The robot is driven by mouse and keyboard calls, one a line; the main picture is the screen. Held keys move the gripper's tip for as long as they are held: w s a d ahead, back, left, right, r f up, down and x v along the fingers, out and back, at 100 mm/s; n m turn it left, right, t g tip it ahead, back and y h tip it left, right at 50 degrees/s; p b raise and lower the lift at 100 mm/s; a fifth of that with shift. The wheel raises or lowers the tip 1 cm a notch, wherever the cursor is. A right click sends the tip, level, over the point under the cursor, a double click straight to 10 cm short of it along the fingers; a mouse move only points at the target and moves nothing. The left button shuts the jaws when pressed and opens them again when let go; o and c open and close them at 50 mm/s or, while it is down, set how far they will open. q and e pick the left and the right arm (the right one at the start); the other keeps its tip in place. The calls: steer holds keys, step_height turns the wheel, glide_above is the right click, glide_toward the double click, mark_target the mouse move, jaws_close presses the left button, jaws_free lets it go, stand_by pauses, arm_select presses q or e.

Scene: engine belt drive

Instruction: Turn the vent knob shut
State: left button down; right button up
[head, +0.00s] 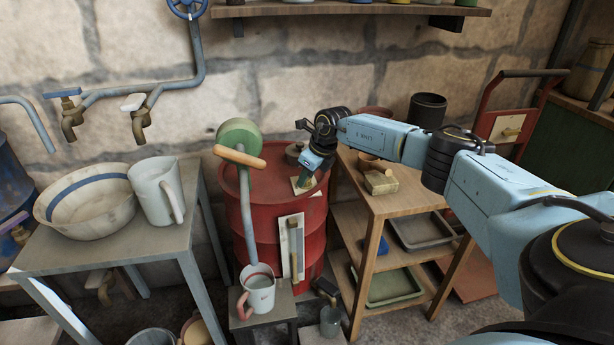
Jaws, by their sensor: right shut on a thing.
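The red drum (262,215) stands in the middle against the stone wall. On the right of its lid is a pale plate (312,190) with a small green knob (304,182), which I take as the vent knob. My right gripper (306,176) comes in from the right, points down over the lid, and is shut on this knob. The jaws hide most of the knob, so how far it is turned cannot be told. My left gripper is not in view.
A green-wheeled pump with a wooden handle (240,156) rises beside my right gripper. A dark cap (295,150) sits behind it on the lid. A wooden shelf table (400,200) stands close on the right under my arm. A mug (258,290) stands on a low stool in front.

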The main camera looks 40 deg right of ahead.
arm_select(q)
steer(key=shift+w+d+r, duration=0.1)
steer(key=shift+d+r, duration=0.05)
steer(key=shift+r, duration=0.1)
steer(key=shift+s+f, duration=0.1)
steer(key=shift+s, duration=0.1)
arm_select(e)
steer(key=o, duration=1)
steer(key=shift+c, duration=0.2)
steer(key=shift+r, duration=0.1)
steer(key=shift+s+d+r, duration=0.1)
steer(key=shift+r, duration=0.1)
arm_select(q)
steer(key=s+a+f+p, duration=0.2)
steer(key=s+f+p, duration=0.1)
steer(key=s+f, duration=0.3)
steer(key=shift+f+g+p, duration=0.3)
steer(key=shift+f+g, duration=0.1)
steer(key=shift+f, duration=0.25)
arm_select(e)
steer(key=v, duration=1.2)
steer(key=shift+s+r, duration=0.15)
steer(key=shift+r, duration=0.2)
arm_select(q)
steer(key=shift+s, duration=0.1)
